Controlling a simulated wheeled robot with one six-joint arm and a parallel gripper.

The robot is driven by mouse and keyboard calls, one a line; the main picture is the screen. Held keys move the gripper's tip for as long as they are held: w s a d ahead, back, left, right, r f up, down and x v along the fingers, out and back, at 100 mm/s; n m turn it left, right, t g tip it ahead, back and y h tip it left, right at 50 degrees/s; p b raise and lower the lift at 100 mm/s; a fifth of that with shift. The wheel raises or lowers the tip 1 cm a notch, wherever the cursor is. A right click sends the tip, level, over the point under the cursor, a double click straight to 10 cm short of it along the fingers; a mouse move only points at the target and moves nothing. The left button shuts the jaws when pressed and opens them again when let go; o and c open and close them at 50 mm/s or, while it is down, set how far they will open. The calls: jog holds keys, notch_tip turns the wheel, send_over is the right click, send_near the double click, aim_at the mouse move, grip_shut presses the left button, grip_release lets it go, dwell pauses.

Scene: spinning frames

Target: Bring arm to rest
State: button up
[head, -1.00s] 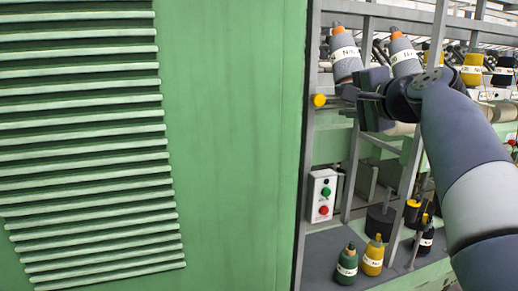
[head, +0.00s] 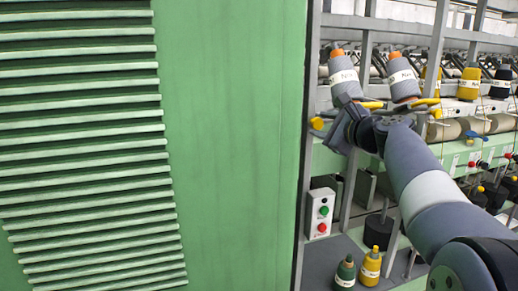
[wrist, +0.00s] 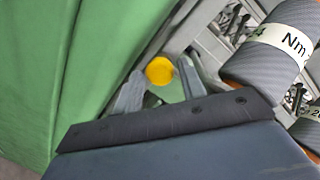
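My arm (head: 430,190) reaches up and left from the lower right corner of the head view. My gripper (head: 325,131) is at its far end, beside the metal frame and close to a yellow knob (head: 317,123). In the wrist view my gripper's two grey fingers (wrist: 160,92) stand apart with nothing held. A round yellow thing (wrist: 160,70), likely that knob, shows between and beyond the fingertips; whether a finger touches it I cannot tell.
A green louvred panel (head: 235,150) fills the left. Grey bobbins (head: 345,80) stand just above my gripper; one shows close by in the wrist view (wrist: 275,45).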

jog(key=m+p, duration=0.1)
jog(key=m, duration=0.3)
jog(key=shift+w+d+y, duration=0.1)
jog(key=shift+y, duration=0.3)
jog(key=m+p, duration=0.1)
jog(key=m, duration=0.2)
jog(key=shift+f+m+t+y, duration=0.15)
jog(key=shift+m+t+y, duration=0.15)
jog(key=shift+t, duration=0.1)
jog(key=shift+s+d+f+m, duration=0.1)
jog(key=shift+s+m, duration=0.1)
jog(key=shift+m, duration=0.2)
jog(key=shift+b+v, duration=0.35)
jog(key=shift+v, duration=0.8)
